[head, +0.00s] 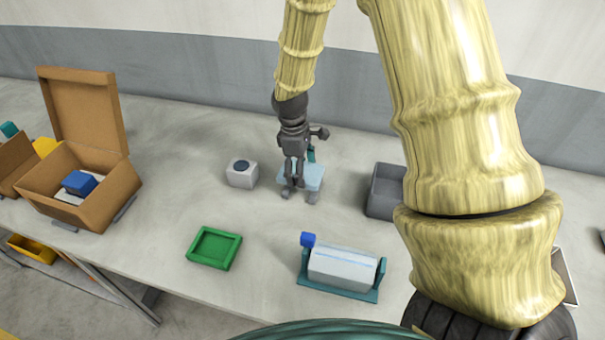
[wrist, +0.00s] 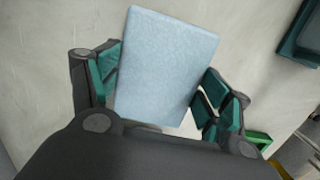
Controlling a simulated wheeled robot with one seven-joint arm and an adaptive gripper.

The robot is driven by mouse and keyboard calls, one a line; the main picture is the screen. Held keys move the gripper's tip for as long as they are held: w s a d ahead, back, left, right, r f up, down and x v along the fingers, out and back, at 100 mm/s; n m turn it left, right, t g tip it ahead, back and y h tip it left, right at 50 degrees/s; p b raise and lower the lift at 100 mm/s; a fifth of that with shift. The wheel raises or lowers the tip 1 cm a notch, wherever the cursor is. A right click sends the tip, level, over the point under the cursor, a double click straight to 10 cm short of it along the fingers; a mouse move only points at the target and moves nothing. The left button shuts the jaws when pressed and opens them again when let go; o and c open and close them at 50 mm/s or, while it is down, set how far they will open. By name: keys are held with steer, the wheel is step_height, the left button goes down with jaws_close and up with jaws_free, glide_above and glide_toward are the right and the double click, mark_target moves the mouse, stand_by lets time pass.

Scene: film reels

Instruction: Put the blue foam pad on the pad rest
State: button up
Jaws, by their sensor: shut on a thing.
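The light blue foam pad (head: 315,178) is in the middle of the table in the head view. My gripper (head: 299,192) is over it with its fingers at the pad's sides. In the wrist view the pad (wrist: 165,65) fills the space between the green-lined fingers (wrist: 160,95), and the gripper is shut on it. I cannot tell whether the pad touches the table. A green shallow tray with a raised rim (head: 236,255) lies nearer and to the left; it may be the pad rest. Its edge seems to show at the lower right of the wrist view (wrist: 258,137).
A teal stand (head: 340,291) with a pale block and blue knob is at the front. A grey box with a dark round top (head: 242,173) is left of the pad, and a grey bin (head: 384,207) is right. An open cardboard box (head: 120,185) stands far left.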

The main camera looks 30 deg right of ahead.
steer(key=shift+d, duration=0.2)
steer(key=shift+f+p, duration=0.65)
steer(key=shift+f, duration=1.1)
steer(key=o, duration=0.9)
steer(key=shift+f, duration=0.1)
steer(key=shift+c, duration=0.2)
steer(key=shift+w+a+r+b, duration=0.2)
steer(key=shift+r+b, duration=0.3)
steer(key=shift+r, duration=1.55)
steer(key=shift+w+a+r+b, duration=0.15)
steer(key=shift+r+b, duration=0.3)
steer(key=shift+r, duration=1.55)
steer(key=shift+w+a+r+b, duration=0.15)
steer(key=shift+r+b, duration=0.35)
steer(key=shift+r, duration=1.55)
